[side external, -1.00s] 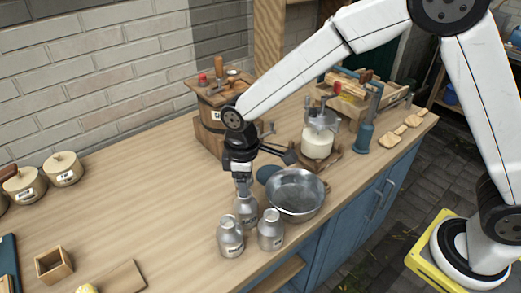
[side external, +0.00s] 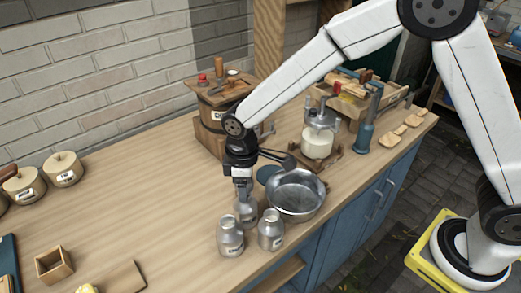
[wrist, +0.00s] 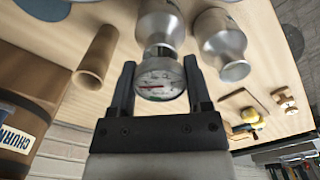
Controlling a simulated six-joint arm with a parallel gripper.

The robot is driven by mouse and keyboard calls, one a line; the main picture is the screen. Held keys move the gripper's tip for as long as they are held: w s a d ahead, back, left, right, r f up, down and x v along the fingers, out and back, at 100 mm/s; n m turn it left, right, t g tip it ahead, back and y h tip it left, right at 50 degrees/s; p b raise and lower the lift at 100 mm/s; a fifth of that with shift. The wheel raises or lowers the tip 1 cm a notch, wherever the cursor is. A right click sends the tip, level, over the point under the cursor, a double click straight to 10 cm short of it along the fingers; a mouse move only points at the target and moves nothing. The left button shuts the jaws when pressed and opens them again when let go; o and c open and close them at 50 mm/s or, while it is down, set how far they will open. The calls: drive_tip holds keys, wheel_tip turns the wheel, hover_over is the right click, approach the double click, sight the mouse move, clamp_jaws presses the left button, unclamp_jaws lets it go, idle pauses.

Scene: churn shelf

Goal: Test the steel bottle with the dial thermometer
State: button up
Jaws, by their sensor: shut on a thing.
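My gripper (side external: 243,190) points down over the rear of three steel bottles. In the wrist view its fingers (wrist: 158,85) are shut on the round dial thermometer (wrist: 160,78), which has a white face and a red needle. The rear steel bottle (side external: 246,213) is right below the gripper; it also shows beyond the dial in the wrist view (wrist: 160,22). The thermometer's stem is hidden, so I cannot tell how far it is in the bottle's mouth. Two more steel bottles stand in front, at left (side external: 230,238) and right (side external: 270,231).
A metal bowl (side external: 296,194) stands close to the right of the bottles. A wooden churn (side external: 215,112) and a glass jar churn (side external: 317,140) stand behind. A small wooden box (side external: 54,264) and lidded pots (side external: 64,169) are at left. The counter's left middle is clear.

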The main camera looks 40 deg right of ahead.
drive_tip(key=shift+f, duration=1)
idle(0.3)
idle(0.6)
drive_tip(key=o, duration=1)
drive_tip(key=shift+c, duration=0.2)
drive_tip(key=c, duration=0.3)
drive_tip(key=shift+r, duration=0.15)
drive_tip(key=shift+r, duration=2.45)
